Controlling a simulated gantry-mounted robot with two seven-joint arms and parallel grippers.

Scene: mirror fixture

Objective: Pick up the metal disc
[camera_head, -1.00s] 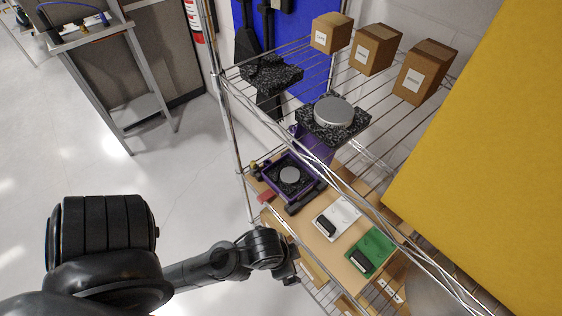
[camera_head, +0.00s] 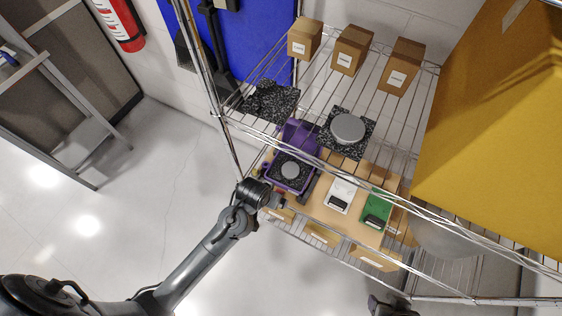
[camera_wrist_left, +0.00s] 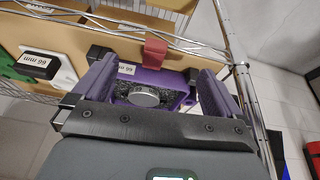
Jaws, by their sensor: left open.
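A round silver metal disc (camera_head: 290,170) lies on a dark speckled plate inside a purple fixture (camera_head: 312,180) on the lower, wooden shelf. My left gripper (camera_head: 273,200) is at the front edge of that shelf, just short of the fixture. In the left wrist view the purple fingers are spread wide and empty, with the disc (camera_wrist_left: 144,96) visible between them, apart from both. A larger silver disc (camera_head: 348,128) sits on a speckled black block (camera_head: 345,149) on the upper wire shelf. My right gripper cannot be made out.
White (camera_head: 340,194) and green (camera_head: 376,209) devices stand right of the fixture. Upper-shelf wires and a shelf post (camera_head: 222,125) are close to my left arm. Small boxes (camera_head: 352,50) stand at the back. A large yellow panel (camera_head: 490,130) fills the right.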

